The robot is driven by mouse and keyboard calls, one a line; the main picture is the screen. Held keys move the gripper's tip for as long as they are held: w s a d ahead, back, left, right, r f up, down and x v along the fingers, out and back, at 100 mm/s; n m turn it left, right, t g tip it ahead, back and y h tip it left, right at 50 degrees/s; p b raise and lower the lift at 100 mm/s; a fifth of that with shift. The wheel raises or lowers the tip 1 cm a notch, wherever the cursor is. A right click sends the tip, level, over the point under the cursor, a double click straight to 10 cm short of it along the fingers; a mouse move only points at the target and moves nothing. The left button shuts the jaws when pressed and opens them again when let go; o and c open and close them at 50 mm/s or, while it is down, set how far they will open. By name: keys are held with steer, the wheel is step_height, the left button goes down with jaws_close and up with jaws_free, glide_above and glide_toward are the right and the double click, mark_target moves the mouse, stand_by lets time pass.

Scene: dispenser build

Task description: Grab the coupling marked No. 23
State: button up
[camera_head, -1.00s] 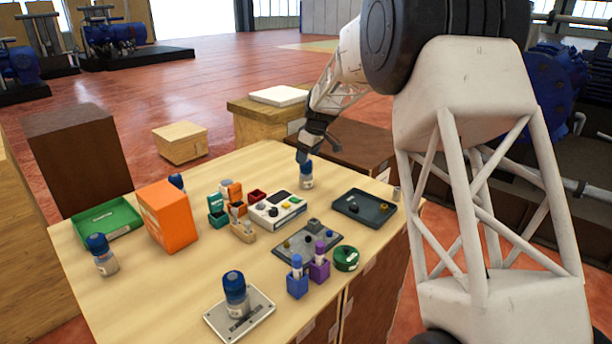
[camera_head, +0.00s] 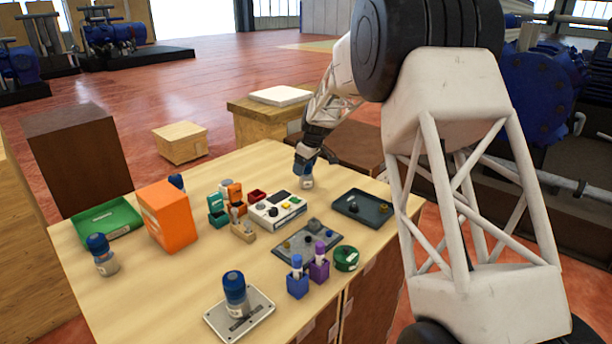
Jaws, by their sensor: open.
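Several blue-topped couplings with pale lower bodies stand on the wooden table; their number marks are too small to read. One coupling (camera_head: 306,180) stands at the table's back right, under my gripper (camera_head: 306,163). My gripper is open and points down, its fingers at the coupling's blue top and partly hiding it. I cannot tell whether they touch it. A second coupling (camera_head: 102,255) stands at the left. A third coupling (camera_head: 235,290) stands on a grey metal plate (camera_head: 258,322) at the front. Another blue top (camera_head: 177,181) shows behind the orange box.
The orange box (camera_head: 165,216) and green tray (camera_head: 120,219) are on the left. A white device (camera_head: 277,209), a grey fixture plate (camera_head: 285,245), small coloured holders (camera_head: 298,285) and a dark tray (camera_head: 350,214) crowd the middle and right. The table is bare at back centre.

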steer(key=c, duration=1.3)
steer(key=shift+c, duration=0.2)
steer(key=shift+r, duration=0.1)
steer(key=shift+r, duration=4.9)
